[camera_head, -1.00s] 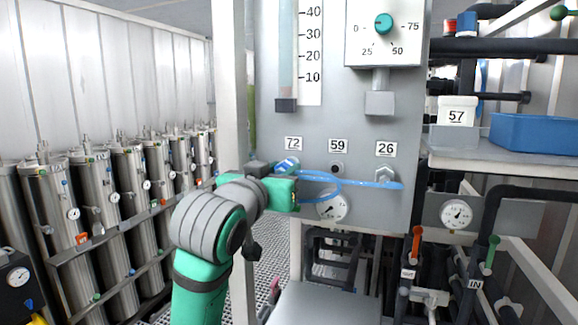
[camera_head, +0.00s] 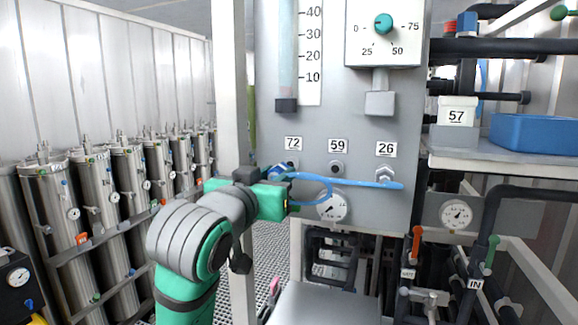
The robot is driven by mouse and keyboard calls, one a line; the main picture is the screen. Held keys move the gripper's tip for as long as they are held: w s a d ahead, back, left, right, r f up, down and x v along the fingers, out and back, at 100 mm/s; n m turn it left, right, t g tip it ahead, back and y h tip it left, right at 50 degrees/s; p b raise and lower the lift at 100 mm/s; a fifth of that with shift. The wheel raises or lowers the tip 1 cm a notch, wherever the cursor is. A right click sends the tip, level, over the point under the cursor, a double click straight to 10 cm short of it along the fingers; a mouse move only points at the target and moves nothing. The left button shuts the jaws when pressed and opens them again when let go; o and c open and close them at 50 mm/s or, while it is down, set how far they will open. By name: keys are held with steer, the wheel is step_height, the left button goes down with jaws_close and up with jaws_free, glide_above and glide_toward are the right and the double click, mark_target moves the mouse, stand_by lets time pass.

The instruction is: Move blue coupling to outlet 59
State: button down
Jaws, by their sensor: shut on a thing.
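The blue coupling (camera_head: 278,171) is below label 72 (camera_head: 293,143), at the upper edge of my gripper (camera_head: 283,181). My gripper is shut on it; the fingertips are largely hidden behind the green gripper body. A metal fitting, outlet 72 (camera_head: 293,169), shows just right of the coupling. Whether they touch is not clear. Outlet 59 (camera_head: 337,168), under label 59 (camera_head: 338,146), is bare, to the right of the gripper.
A round gauge (camera_head: 332,206) sits below outlet 59, partly crossed by the hose. A white post (camera_head: 231,90) stands left of the grey panel (camera_head: 342,120). Steel vessels (camera_head: 90,205) line the left. A blue tray (camera_head: 535,133) is on the right shelf.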

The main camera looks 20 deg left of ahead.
steer(key=shift+s, duration=0.75)
glide_toward(335, 169)
steer(key=a, duration=0.1)
steer(key=shift+s+d, duration=0.45)
steer(key=shift+w, duration=0.1)
steer(key=shift+w+d, duration=0.1)
steer(key=shift+w, duration=2.75)
steer(key=shift+w, duration=0.55)
stand_by(0.4)
